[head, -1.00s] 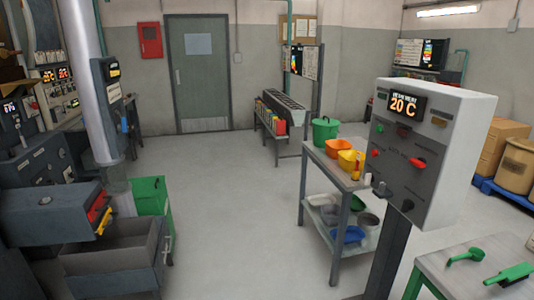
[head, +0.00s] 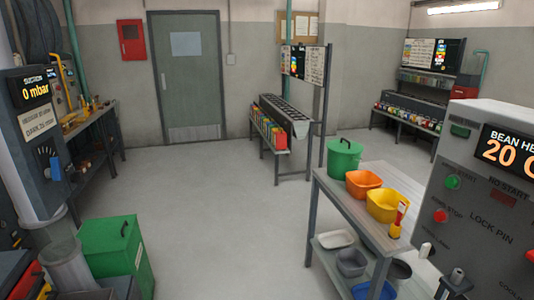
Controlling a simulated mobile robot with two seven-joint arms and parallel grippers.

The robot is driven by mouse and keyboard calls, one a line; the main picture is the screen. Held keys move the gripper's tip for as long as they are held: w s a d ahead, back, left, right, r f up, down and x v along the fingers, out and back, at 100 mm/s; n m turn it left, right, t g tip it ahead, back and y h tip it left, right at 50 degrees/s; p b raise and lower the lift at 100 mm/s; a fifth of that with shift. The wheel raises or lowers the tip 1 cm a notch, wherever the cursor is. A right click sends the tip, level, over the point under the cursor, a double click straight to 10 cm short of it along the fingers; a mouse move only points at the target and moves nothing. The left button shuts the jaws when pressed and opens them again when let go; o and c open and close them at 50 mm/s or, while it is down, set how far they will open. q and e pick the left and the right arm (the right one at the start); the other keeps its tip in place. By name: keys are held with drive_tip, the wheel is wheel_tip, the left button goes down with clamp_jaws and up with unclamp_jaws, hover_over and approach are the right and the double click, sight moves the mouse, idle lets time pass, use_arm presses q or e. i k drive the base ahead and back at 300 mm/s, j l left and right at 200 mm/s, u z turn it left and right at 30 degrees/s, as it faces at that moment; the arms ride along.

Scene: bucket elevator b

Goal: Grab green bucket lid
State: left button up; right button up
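An orange bowl (head: 363,184) and a yellow bowl (head: 388,205) stand on the same table, nearer to me. Neither of my grippers shows in the head view.
A control panel (head: 490,190) stands close on the right, beside the table's near end. A green box (head: 112,252) and a clear cylinder (head: 66,265) are at lower left. The floor (head: 230,220) between them and the table is clear.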

sight(343, 146)
drive_tip(key=i, duration=1.7)
